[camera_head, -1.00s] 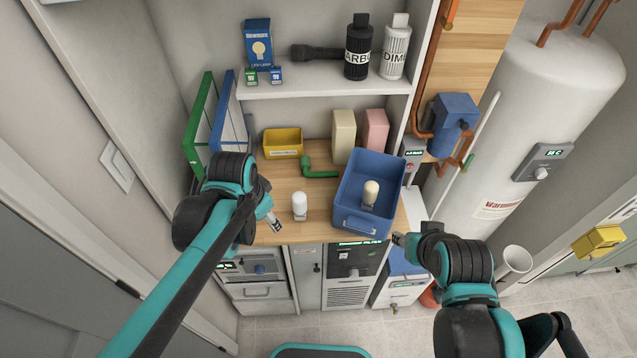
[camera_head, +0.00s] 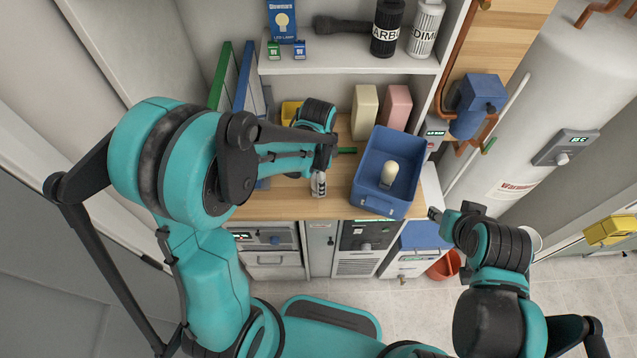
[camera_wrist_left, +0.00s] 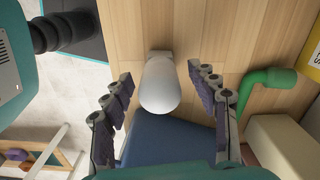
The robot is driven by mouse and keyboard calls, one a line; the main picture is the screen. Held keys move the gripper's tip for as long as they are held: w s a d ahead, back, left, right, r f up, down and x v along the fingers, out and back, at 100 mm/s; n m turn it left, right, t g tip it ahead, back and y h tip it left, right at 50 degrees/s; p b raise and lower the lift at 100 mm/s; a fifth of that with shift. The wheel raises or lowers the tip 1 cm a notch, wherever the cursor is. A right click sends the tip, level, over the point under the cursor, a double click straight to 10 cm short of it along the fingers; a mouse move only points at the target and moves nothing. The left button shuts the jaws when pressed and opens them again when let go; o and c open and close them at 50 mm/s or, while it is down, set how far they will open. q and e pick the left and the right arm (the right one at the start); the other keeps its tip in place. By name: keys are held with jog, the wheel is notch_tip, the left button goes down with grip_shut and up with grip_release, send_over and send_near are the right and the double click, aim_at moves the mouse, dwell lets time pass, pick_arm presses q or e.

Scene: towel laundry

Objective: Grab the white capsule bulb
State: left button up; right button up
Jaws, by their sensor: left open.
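The white capsule bulb (camera_wrist_left: 160,88) stands on the wooden worktop in the left wrist view. My left gripper (camera_wrist_left: 160,76) is open, with one finger row on each side of the bulb and visible gaps between. In the head view my left gripper (camera_head: 319,183) points down at the worktop left of the blue bin (camera_head: 364,180), and it mostly hides the bulb. A second, cream bulb (camera_head: 389,172) is in the blue bin. My right gripper (camera_head: 437,214) is right of the bin, past the counter's front edge; its jaws are too small to read.
The blue bin also shows close below the bulb in the left wrist view (camera_wrist_left: 160,140). A green pipe elbow (camera_wrist_left: 268,82) lies to the right there. Cream (camera_head: 365,111) and pink (camera_head: 396,107) blocks stand behind the bin. A shelf (camera_head: 350,66) overhangs the worktop (camera_head: 285,208).

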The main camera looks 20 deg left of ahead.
pick_arm(q)
jog(key=shift+f, duration=0.55)
jog(key=c, duration=1.2)
jog(key=shift+r, duration=0.15)
jog(key=shift+c, duration=0.2)
